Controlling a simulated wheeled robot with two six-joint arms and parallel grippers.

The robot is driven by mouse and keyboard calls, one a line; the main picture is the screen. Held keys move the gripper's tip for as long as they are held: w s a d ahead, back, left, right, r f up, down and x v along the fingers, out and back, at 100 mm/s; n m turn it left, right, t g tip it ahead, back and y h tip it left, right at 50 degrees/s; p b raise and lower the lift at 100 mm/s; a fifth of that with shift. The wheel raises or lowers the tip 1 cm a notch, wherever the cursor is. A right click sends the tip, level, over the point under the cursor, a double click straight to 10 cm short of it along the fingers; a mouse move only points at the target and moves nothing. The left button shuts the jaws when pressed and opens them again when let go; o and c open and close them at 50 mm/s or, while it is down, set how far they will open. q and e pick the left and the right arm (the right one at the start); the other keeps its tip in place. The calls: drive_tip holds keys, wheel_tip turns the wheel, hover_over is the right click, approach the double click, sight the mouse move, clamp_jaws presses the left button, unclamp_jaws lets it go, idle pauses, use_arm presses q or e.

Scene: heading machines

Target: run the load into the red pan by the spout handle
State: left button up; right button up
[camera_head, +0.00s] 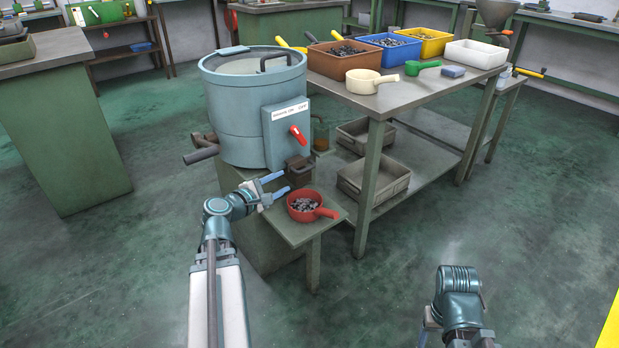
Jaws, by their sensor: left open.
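The blue-grey drum machine (232,118) stands left of the bench, with a labelled box on its front carrying a red lever (299,135). A dark brown spout (298,168) juts out low under that box. The red pan (305,216) sits below it on a small green stand, with grey metal pieces (304,204) inside and its handle pointing right. My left gripper (277,184) is open and empty, just left of the spout and above the pan's left side. Any handle on the spout is hard to make out. My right gripper (430,326) shows only partly at the bottom; its fingers are unclear.
A bench (383,98) at the right holds brown, blue, yellow and white bins, a cream scoop (370,80) and a green scoop (422,67). Grey trays (373,182) lie on its lower shelf. A dark bar (201,155) sticks out left of the drum. Open floor lies right.

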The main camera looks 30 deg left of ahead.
sight(306, 170)
use_arm(q)
drive_tip(key=b+x, duration=0.3)
drive_tip(key=x, duration=1.1)
drive_tip(key=shift+s+r, duration=0.1)
clamp_jaws()
drive_tip(key=shift+d, duration=0.15)
idle(0.9)
